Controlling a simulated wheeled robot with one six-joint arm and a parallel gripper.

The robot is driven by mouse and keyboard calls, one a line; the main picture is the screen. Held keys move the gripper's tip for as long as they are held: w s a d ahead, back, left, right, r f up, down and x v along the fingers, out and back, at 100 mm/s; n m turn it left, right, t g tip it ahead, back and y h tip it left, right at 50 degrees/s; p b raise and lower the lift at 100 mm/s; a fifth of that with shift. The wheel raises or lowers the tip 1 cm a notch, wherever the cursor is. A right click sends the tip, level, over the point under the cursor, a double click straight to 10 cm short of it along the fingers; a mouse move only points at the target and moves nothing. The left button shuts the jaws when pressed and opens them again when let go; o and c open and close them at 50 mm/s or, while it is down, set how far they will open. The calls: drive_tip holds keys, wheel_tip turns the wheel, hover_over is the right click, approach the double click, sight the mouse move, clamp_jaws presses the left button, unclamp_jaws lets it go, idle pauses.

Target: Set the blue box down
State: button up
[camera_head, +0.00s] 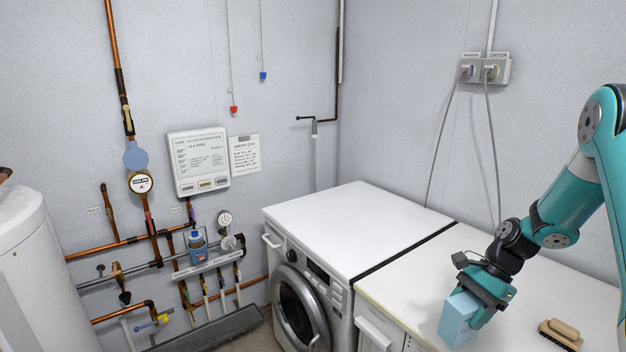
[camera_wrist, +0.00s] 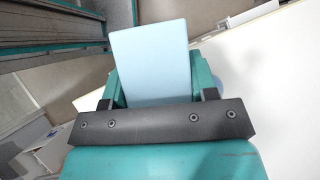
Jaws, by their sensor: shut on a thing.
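The light blue box (camera_head: 458,318) is held in my gripper (camera_head: 484,304) at the lower right of the head view. My gripper is shut on it, with a finger on either side. The box is over or on the white top of the right-hand machine (camera_head: 540,282), close to its front edge. I cannot tell whether its bottom touches the surface. In the wrist view the box (camera_wrist: 151,62) stands out beyond the gripper (camera_wrist: 155,95), between the teal fingers.
A wooden brush (camera_head: 560,333) lies on the same top to the right of the box. The white washer top (camera_head: 350,228) to the left is bare. Pipes with gauges and valves (camera_head: 196,240) run along the left wall. A white tank (camera_head: 25,270) stands at far left.

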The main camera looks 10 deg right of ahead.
drive_tip(key=s+a+f+n+g+h+b, duration=0.1)
drive_tip(key=a+f+n+g+h, duration=0.4)
drive_tip(key=a+f+n, duration=0.5)
drive_tip(key=a+n+h, duration=0.1)
drive_tip(key=a+n, duration=0.2)
drive_tip(key=n, duration=0.3)
drive_tip(key=shift+a+f+n+g+h+b, duration=0.2)
drive_tip(key=shift+f+n+g+h+b, duration=0.1)
drive_tip(key=shift+f+g, duration=0.1)
